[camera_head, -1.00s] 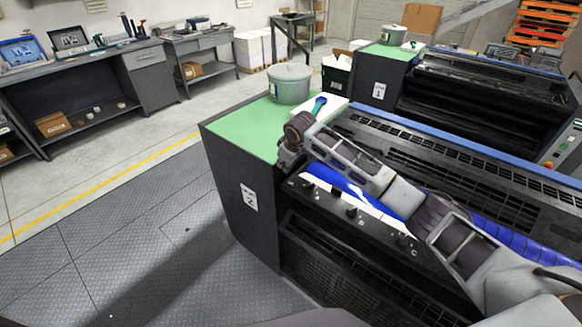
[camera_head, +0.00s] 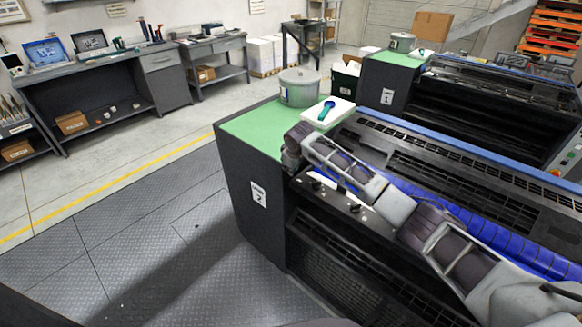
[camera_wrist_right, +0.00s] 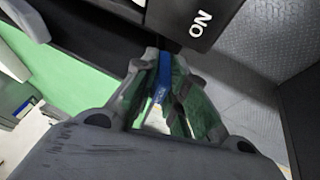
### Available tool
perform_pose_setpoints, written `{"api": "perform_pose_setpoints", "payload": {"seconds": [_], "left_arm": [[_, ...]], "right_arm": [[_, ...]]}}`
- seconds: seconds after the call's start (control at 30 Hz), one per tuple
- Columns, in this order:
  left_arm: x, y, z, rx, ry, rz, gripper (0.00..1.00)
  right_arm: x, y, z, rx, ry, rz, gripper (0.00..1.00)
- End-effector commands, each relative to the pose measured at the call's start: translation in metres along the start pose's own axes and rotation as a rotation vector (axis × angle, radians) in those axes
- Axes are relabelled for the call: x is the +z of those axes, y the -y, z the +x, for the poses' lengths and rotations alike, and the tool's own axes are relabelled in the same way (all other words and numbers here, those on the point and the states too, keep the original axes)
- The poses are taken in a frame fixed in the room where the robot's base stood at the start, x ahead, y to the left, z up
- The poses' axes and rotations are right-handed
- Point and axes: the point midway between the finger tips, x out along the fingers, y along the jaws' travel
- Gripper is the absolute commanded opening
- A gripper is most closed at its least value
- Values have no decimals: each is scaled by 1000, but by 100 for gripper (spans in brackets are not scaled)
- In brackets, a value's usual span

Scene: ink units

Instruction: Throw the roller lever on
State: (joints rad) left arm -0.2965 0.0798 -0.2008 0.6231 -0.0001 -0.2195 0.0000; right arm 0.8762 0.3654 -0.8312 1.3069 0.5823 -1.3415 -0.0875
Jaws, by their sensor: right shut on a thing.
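My right gripper (camera_head: 290,160) is at the left end of the near ink unit (camera_head: 340,245), by the inner edge of its green-topped end cabinet. In the wrist view the right fingers (camera_wrist_right: 160,82) are closed around a narrow blue piece (camera_wrist_right: 163,68), which I take to be the roller lever's handle. Most of the lever is hidden by the fingers. A dark plate with a white ON label (camera_wrist_right: 201,19) shows just beyond the fingertips in the wrist view. In the head view my wrist and arm cover the lever. My left gripper is not in view.
A grey ink pot (camera_head: 299,88) and a white pad (camera_head: 340,107) with a teal-handled tool (camera_head: 326,113) stand on the green top (camera_head: 250,130). Several black knobs line the front panel under my arm. A second unit (camera_head: 470,105) stands behind. The floor at left is clear.

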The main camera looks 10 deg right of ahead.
Motion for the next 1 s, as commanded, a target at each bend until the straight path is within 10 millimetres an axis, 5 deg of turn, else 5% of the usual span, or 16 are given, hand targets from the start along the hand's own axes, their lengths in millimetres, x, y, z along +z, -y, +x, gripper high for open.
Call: {"api": "perform_pose_setpoints", "payload": {"seconds": [0.07, 0.1, 0.2, 1.0], "left_arm": [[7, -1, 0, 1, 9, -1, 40], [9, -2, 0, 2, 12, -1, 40], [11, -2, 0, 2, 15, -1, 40], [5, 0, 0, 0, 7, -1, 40]], "right_arm": [[2, 9, 4, -16, 5, 1, 0], [2, 9, 4, -16, 5, 0, 19], [2, 9, 4, -15, 5, -1, 32], [1, 3, -18, -5, 2, -1, 32]]}}
